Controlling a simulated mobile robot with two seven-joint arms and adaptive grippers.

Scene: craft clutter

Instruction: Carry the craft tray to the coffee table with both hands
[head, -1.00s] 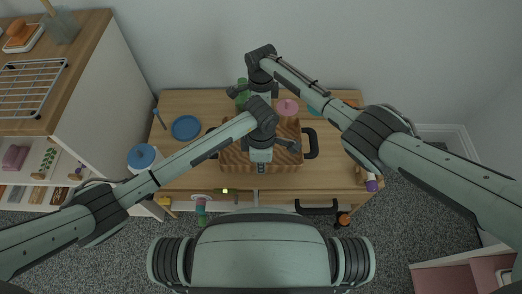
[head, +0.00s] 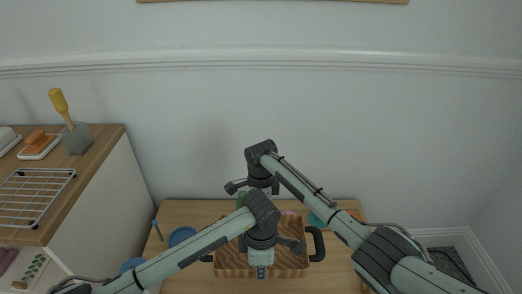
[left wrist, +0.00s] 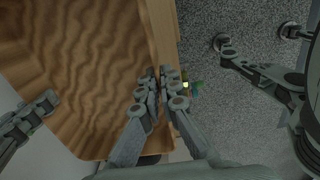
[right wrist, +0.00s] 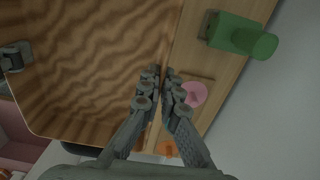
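The craft tray (head: 292,271) is a striped wooden tray with dark handles at its left and right ends, low in the middle of the head view, over a light wood table. My left gripper (left wrist: 162,78) is shut on its near rim, with a finger on each side of the wall. My right gripper (right wrist: 161,77) is shut on the opposite, far rim in the same way. In the head view my forearms cover part of the tray. The visible tray floor looks bare. I cannot tell whether the tray touches the table. No separate coffee table is identifiable.
On the wooden table (head: 185,212) are a blue plate (head: 181,236), a green bottle (right wrist: 240,36) and a pink round item (right wrist: 194,94) close beyond the far rim. A cabinet with a wire rack (head: 35,193) stands at left. A wall is behind the table.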

